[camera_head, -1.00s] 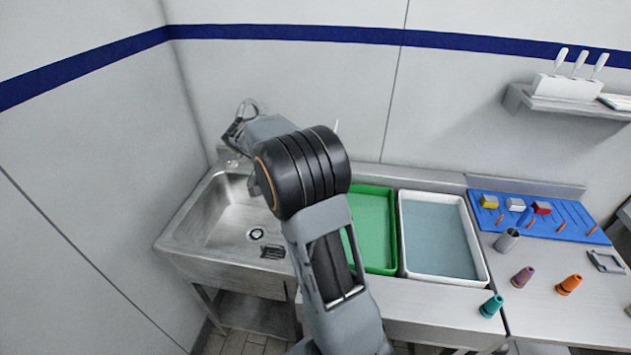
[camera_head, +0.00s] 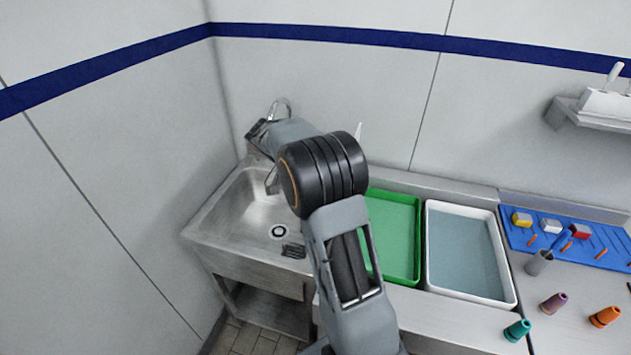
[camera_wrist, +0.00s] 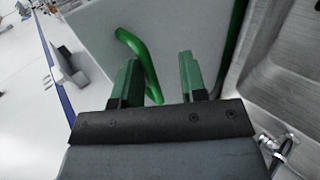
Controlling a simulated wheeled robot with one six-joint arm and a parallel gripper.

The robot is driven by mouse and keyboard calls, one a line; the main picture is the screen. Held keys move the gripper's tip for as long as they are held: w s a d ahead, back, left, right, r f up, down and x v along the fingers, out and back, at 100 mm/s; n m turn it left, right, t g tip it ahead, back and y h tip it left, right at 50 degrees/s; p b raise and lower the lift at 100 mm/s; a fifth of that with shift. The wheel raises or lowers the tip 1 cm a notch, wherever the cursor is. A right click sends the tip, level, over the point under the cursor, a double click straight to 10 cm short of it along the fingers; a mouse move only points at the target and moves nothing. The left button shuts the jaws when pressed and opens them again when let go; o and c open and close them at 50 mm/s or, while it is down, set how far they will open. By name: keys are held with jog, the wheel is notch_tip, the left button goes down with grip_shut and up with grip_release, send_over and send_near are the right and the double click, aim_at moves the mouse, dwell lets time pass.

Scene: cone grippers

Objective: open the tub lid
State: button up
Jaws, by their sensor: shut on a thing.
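In the wrist view, my gripper (camera_wrist: 158,75) has two dark green fingers close to a pale grey panel. A curved bright green handle (camera_wrist: 140,60) stands out from the panel beside the left finger and runs down between the fingers; my gripper is shut on it. The panel (camera_wrist: 90,30) has a green strip along its right side and looks like the tub lid, tilted. In the head view, a green tub (camera_head: 398,235) stands behind my arm, with its left part hidden. My gripper and most of the lid are hidden there.
A steel sink (camera_head: 215,235) lies left of the green tub. A white tub (camera_head: 465,250) stands to its right.

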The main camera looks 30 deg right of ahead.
jog(key=shift+o, duration=1.2)
jog(key=shift+a+f, duration=0.1)
jog(key=shift+f, duration=0.3)
jog(key=shift+r, duration=0.15)
jog(key=p+v, duration=0.4)
jog(key=v, duration=0.9)
jog(key=shift+w+r+p, duration=0.25)
jog(key=shift+r+p, duration=0.05)
jog(key=shift+p, duration=0.05)
jog(key=shift+s, duration=0.1)
